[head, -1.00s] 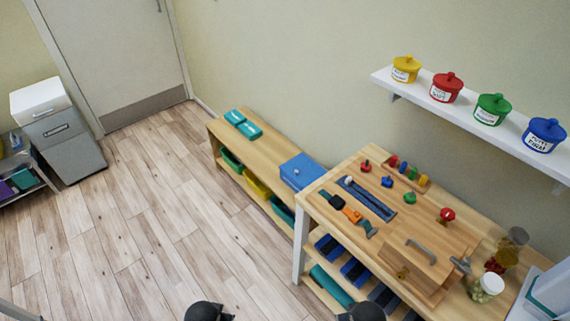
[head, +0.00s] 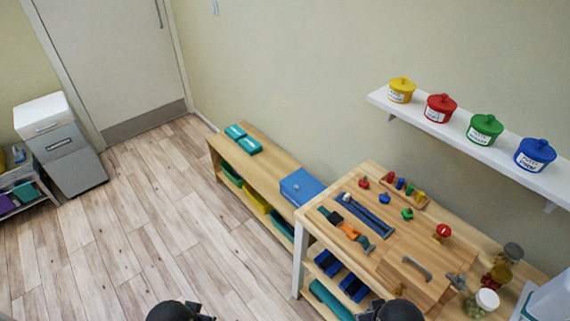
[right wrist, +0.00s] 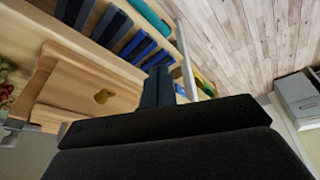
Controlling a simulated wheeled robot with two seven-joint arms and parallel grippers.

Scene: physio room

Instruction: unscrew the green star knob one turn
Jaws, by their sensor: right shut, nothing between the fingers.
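The green star knob (head: 407,214) sits on the wooden activity board (head: 372,263) on top of the table, right of the blue knob (head: 384,199). It is small, and its thread cannot be made out. In the right wrist view my right gripper (right wrist: 158,86) is shut and empty, in front of the table's side and its shelves of blue bins. The green knob does not show in that view. In the head view only dark rounded parts of my arms show at the bottom edge, away from the knob. My left gripper's fingers are out of view.
A red knob (head: 363,182), a red-topped post (head: 443,231) and a metal handle (head: 416,267) share the board. Jars (head: 485,301) stand at its right. A wall shelf (head: 460,139) with lidded pots hangs behind.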

